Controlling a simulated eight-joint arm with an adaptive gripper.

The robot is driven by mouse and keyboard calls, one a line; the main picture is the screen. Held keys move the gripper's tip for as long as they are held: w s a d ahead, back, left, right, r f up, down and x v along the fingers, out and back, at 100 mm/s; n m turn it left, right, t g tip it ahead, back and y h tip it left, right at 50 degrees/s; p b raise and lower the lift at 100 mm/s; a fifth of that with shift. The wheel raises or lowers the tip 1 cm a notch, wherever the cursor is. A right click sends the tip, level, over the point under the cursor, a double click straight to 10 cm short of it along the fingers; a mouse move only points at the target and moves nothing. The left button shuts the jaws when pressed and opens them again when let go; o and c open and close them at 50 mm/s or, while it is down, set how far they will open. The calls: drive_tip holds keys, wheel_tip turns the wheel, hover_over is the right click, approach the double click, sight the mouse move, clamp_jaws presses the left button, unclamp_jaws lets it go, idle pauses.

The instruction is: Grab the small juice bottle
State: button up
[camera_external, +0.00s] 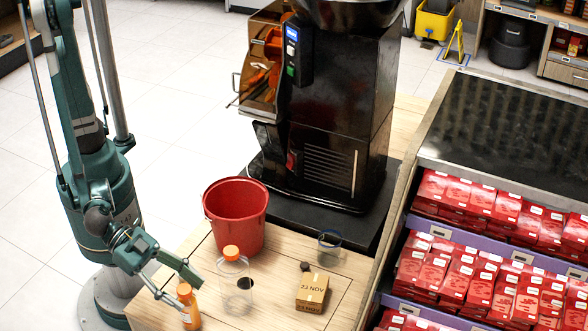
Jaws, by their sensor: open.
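A small juice bottle (190,314) with orange contents and an orange cap stands near the front edge of the wooden table. My gripper (187,292) is open, low over the table's left side. Its two fingers point right toward the small bottle, with the tips close to its cap and upper part. I cannot tell whether the fingers touch it. A larger clear bottle (233,284) with an orange cap stands just right of the small one and looks empty.
A red bucket (236,213) stands behind the bottles. A small box marked "23 NOV" (311,292) and a clear cup (329,249) are to the right. The black juicer (335,110) rises behind, and shelves of red packages (490,265) stand at right.

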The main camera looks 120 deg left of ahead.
clamp_jaws()
idle(0.3)
drive_tip(key=shift+r, duration=0.1)
drive_tip(key=shift+r+p, duration=1.75)
drive_tip(key=shift+r, duration=3.15)
